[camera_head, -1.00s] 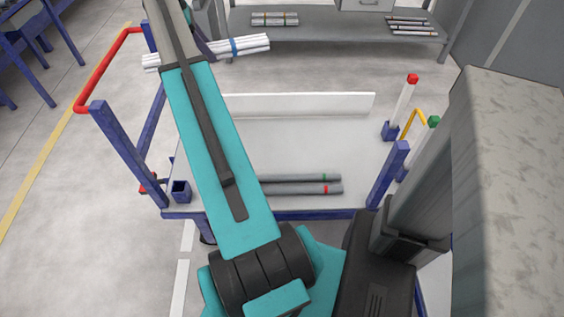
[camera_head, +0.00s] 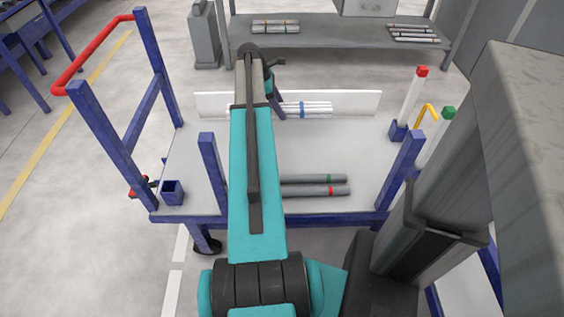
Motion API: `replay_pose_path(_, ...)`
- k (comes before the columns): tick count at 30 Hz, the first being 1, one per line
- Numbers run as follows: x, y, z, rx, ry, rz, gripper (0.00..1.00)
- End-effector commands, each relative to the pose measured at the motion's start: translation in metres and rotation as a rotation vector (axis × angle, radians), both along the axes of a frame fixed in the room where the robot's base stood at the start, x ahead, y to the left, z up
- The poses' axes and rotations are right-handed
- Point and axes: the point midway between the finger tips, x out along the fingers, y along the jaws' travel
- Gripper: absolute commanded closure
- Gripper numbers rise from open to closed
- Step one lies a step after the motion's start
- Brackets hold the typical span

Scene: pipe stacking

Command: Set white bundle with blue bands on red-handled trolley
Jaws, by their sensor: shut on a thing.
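The white bundle with blue bands (camera_head: 318,108) shows right of my arm's far end, lying across the picture. The red-handled trolley has a light deck (camera_head: 350,150), blue posts and a red handle (camera_head: 100,45) at the left. The bundle shows over the deck's far part, in front of the white back panel (camera_head: 355,103). I cannot tell whether it touches the deck.
Red-capped (camera_head: 412,95) and green-capped (camera_head: 440,135) posts and a yellow bar (camera_head: 427,113) stand at the right. A grey table (camera_head: 340,32) with other bundles is behind. The deck's middle looks clear.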

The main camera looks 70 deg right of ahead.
Motion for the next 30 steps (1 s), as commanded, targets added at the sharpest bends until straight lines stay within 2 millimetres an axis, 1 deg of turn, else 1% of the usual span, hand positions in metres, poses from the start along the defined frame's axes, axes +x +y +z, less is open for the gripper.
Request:
replay_pose_path(1,-0.005,-0.001,-0.008,0.0,0.0,-0.005,0.84)
replay_pose_path(3,-0.008,-0.002,-0.011,-0.001,0.0,-0.009,0.84)
replay_pose_path(14,-0.009,-0.002,-0.012,0.0,0.0,-0.011,0.84)
replay_pose_path(17,-0.009,-0.002,-0.016,0.0,0.0,-0.01,0.84)
replay_pose_path(20,-0.009,-0.002,-0.026,0.001,0.0,-0.009,0.84)
replay_pose_path(27,-0.008,-0.002,-0.06,0.002,0.001,-0.008,0.84)
replay_pose_path(30,-0.008,-0.002,-0.07,0.0,0.0,-0.009,0.84)
